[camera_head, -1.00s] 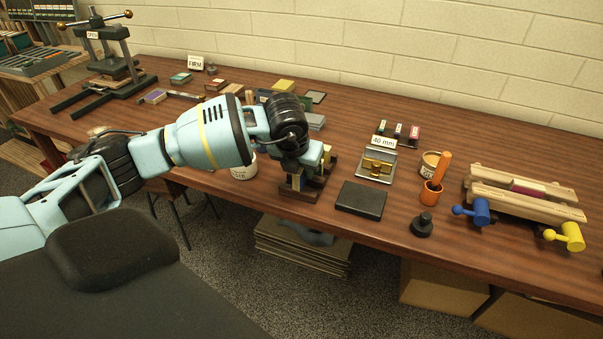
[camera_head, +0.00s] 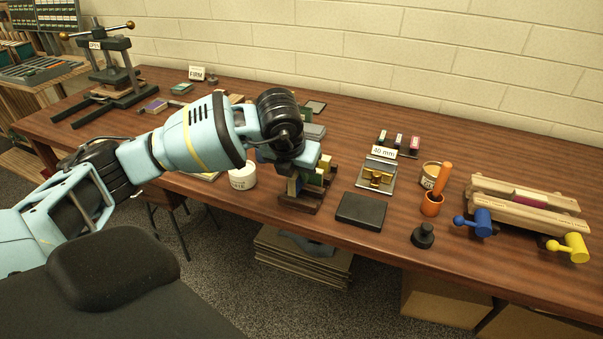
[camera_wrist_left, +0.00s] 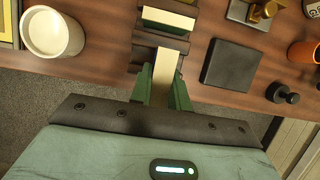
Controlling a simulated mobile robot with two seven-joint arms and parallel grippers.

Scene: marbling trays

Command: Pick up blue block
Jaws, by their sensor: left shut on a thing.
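My left gripper (camera_head: 296,180) comes in from the left over a small dark wooden rack (camera_head: 300,208) near the table's front edge. It is shut on an upright block (camera_head: 292,188) with a cream face and what looks like a dark blue side. In the left wrist view, the held block's cream face (camera_wrist_left: 165,72) shows between the two green fingers, and its sides are mostly hidden. I cannot tell whether its lower end is clear of the rack. A second block (camera_wrist_left: 168,18), cream with green edges, stands farther back in the rack. My right gripper is not in view.
A white pot (camera_head: 243,177) stands left of the rack. A flat black slab (camera_head: 361,211) lies to its right, with a black knobbed weight (camera_head: 423,236) and an orange cup (camera_head: 432,204) beyond. A "40 mm" card (camera_head: 384,152) stands behind a brass-fitted plate (camera_head: 376,178).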

